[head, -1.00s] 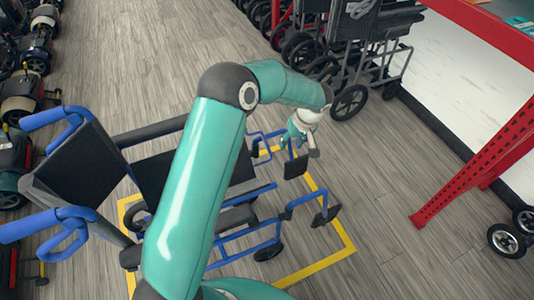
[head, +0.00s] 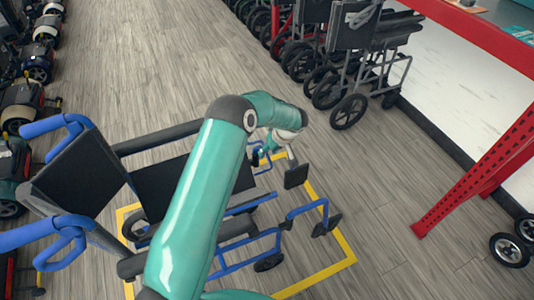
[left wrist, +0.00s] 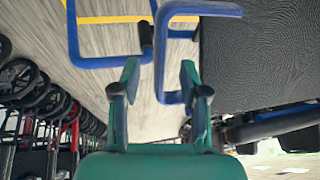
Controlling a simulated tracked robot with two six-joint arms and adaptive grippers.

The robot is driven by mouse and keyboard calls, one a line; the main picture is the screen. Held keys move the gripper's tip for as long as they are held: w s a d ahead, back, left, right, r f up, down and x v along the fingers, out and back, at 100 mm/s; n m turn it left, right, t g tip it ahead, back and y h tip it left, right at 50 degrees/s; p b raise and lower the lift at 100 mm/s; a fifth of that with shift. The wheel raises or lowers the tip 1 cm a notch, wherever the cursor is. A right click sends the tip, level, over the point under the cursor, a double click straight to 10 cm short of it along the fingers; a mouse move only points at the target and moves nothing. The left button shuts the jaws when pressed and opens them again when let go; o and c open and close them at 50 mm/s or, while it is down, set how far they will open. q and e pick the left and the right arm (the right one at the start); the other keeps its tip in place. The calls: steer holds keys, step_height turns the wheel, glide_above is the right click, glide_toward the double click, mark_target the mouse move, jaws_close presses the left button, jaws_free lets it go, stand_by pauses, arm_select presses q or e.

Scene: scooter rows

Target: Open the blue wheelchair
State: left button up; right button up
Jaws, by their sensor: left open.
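The blue wheelchair (head: 85,175) stands inside a yellow floor outline at the lower left of the head view, with black panels and blue tubes. Its footrests (head: 296,175) point right. My left arm crosses in front and hides part of its seat and frame. My left gripper (head: 265,151) is at the chair's far side, near a blue side tube, and is partly hidden by the arm. In the left wrist view my left gripper (left wrist: 158,78) is open. The chair's blue tube (left wrist: 160,55) runs close to the fingertips; I cannot tell whether they touch. My right gripper is not in view.
Grey wheelchairs (head: 375,45) stand in a row at the top. Scooters (head: 22,100) line the left edge. A red rack post (head: 470,180) and loose wheels (head: 510,249) are at the right. Yellow tape (head: 322,278) marks the floor. The floor above the chair is clear.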

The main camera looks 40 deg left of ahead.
arm_select(q)
steer(key=shift+x, duration=1.5)
jaws_close()
